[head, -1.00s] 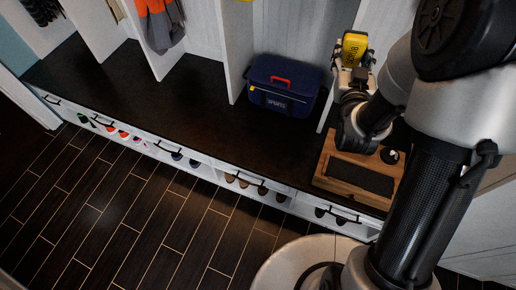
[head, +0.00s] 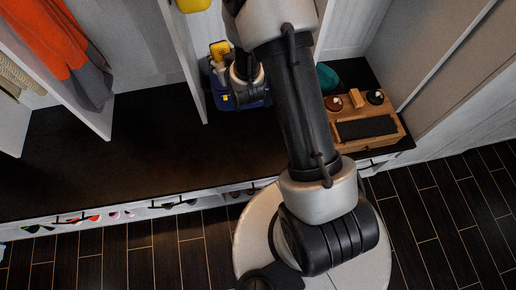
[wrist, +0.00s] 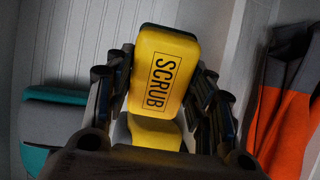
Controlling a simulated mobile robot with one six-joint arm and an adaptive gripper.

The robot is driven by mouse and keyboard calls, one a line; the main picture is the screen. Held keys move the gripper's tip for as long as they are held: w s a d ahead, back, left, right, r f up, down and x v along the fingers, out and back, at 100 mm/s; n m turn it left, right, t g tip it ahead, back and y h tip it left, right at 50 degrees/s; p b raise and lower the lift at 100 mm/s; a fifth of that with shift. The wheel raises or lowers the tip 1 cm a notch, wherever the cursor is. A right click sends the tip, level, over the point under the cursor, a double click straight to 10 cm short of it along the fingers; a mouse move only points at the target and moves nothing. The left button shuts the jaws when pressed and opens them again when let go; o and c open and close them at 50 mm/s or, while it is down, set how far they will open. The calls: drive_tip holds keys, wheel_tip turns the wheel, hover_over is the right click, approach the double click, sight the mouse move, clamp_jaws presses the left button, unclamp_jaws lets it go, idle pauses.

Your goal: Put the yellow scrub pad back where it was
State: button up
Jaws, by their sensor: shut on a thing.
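The yellow scrub pad (head: 220,49), marked SCRUB in black, is held up in my gripper (head: 226,64). In the head view it is in front of the blue box, seen from above. In the wrist view the pad (wrist: 163,72) stands between my two fingers, tilted slightly, with its lettered face showing. The fingers are shut on its sides. Another yellow surface (wrist: 152,133) shows below the pad in the wrist view; I cannot tell what it is. My arm hides part of the bench.
The blue box (head: 256,98) stands on the dark bench (head: 110,150). A wooden tray (head: 398,133) with a dark mat, brushes and tins is to the right, by a teal item (head: 327,77). Orange clothing (head: 45,38) hangs left. White dividers (head: 180,50) rise beside open bench.

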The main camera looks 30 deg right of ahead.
drive_tip(key=s+d+f+m+g, duration=0.1)
drive_tip(key=s+d+f+g, duration=0.15)
drive_tip(key=f, duration=0.45)
drive_tip(key=s+d+f+g, duration=0.2)
drive_tip(key=f+g, duration=0.2)
drive_tip(key=f, duration=0.2)
drive_tip(key=m+g+y+b, duration=0.1)
drive_tip(key=g+b, duration=0.3)
drive_tip(key=g, duration=0.2)
hover_over(263, 155)
wheel_tip(263, 155, down, 28)
drive_tip(key=shift+f, duration=0.25)
drive_tip(key=shift+f+b, duration=0.75)
drive_tip(key=shift+f, duration=1.55)
drive_tip(key=o, duration=0.5)
drive_tip(key=shift+f, duration=0.1)
drive_tip(key=o, duration=0.5)
drive_tip(key=shift+c, duration=0.2)
